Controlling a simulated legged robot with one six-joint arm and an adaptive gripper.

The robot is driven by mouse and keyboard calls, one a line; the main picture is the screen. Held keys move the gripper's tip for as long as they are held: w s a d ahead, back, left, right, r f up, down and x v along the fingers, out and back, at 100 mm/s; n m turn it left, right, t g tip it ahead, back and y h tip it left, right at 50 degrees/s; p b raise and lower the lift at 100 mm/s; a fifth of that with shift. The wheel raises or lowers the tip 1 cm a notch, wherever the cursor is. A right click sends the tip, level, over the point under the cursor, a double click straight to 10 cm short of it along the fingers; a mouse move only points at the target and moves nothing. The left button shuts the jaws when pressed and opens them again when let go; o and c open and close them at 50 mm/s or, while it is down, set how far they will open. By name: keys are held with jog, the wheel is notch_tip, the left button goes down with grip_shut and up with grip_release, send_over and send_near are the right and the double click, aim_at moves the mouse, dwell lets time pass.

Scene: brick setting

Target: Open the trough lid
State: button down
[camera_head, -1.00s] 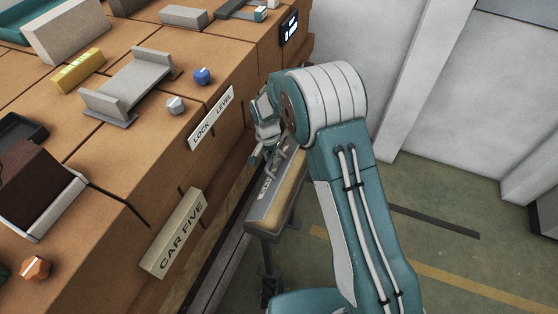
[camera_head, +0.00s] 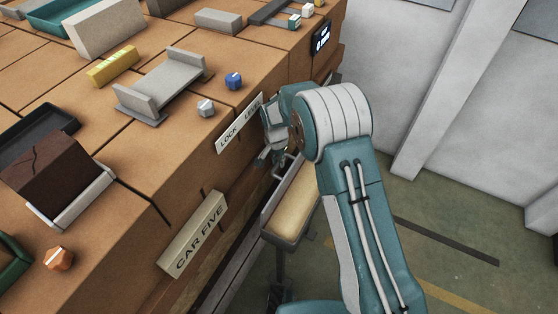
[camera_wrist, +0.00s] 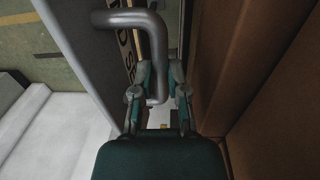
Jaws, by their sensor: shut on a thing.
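The trough (camera_head: 268,232) is a narrow grey tray beside the brick stack in the head view, with a tan inside showing. Its lid appears as a thin grey edge along the stack side of the trough; its face is mostly hidden there. In the wrist view, a grey panel (camera_wrist: 80,55), seemingly the lid, carries a bent metal handle (camera_wrist: 150,28). My gripper (camera_head: 277,156) is at the handle, between trough and stack. In the wrist view its fingers (camera_wrist: 158,76) are shut around the handle's lower leg.
The brick stack (camera_head: 150,150) fills the left, with a "CAR FIVE" sign (camera_head: 193,234) and a "LOCK LEVEL" sign (camera_head: 240,122) on its side. A grey wall post (camera_head: 440,100) stands at right. Green floor (camera_head: 450,240) is open right of my arm.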

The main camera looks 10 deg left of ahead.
jog(key=shift+a, duration=0.15)
jog(key=c, duration=0.7)
grip_release()
jog(key=shift+o, duration=0.2)
jog(key=shift+r, duration=0.1)
notch_tip(320, 180, up, 10)
jog(key=shift+f, duration=0.2)
